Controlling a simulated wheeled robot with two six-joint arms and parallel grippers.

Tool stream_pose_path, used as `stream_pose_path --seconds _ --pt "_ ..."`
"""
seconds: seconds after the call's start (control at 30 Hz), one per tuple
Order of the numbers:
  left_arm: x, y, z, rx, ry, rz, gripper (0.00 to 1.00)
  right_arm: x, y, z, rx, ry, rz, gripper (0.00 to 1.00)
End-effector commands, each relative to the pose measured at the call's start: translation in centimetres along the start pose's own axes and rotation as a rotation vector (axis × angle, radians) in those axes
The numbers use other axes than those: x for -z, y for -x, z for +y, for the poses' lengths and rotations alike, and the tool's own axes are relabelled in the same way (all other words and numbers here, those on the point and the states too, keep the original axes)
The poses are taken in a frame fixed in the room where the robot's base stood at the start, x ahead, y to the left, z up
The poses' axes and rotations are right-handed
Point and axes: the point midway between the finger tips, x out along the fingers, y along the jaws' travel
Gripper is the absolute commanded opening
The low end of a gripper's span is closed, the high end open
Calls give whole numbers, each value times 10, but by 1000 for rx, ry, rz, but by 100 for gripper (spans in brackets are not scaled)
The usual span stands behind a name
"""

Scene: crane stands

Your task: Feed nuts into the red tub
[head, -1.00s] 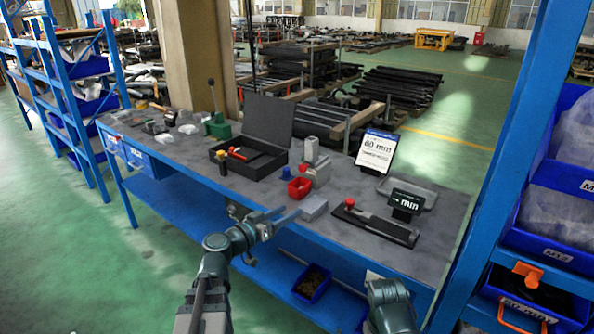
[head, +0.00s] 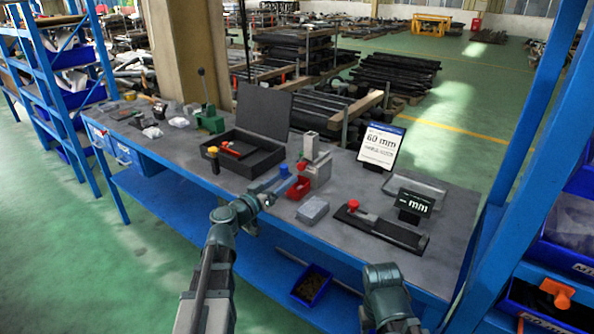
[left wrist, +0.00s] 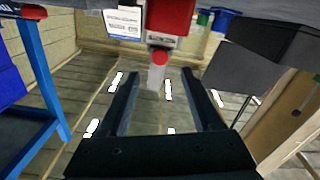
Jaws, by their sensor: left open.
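The red tub (head: 299,188) stands near the front edge of the grey workbench. My left gripper (head: 277,188) is open at the tub's left side, close to it; I cannot tell whether it touches. In the left wrist view, its two dark fingers (left wrist: 165,98) are spread wide. A red block-like thing with a white label, probably the tub (left wrist: 170,16), shows above them. A small red-topped translucent piece (left wrist: 158,72) appears between the fingers. A blue bin (head: 311,286) on the lower shelf holds small brown pieces, too small to identify as nuts. My right gripper is out of view.
Close around the tub are a blue-topped item (head: 284,171), a grey device (head: 317,170) and a grey block (head: 313,209). An open black case (head: 262,156) lies behind left. A red-knobbed dark fixture (head: 382,230) and sign stand to the right. A blue rack post borders the right.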

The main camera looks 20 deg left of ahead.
Motion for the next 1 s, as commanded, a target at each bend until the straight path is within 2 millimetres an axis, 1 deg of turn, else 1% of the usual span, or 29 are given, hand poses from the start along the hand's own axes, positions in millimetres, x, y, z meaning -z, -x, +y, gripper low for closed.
stream_pose_path --seconds 0.03,0.1,0.2,0.4,0.6,0.87,0.97,1.0 --pt "0 -15 -2 -3 0 -1 66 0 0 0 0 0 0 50" --pt "0 -28 -1 -2 0 -1 66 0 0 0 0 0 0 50" --pt "0 -46 -1 -2 0 -1 66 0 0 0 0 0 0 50" --pt "0 -68 -1 -1 0 -1 66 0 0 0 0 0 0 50" --pt "0 -76 0 0 0 0 66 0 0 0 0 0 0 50" --pt "0 -76 0 0 0 0 66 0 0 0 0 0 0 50" --pt "0 -76 0 0 0 0 50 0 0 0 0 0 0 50" --pt "0 -76 0 0 0 0 43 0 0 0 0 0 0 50"
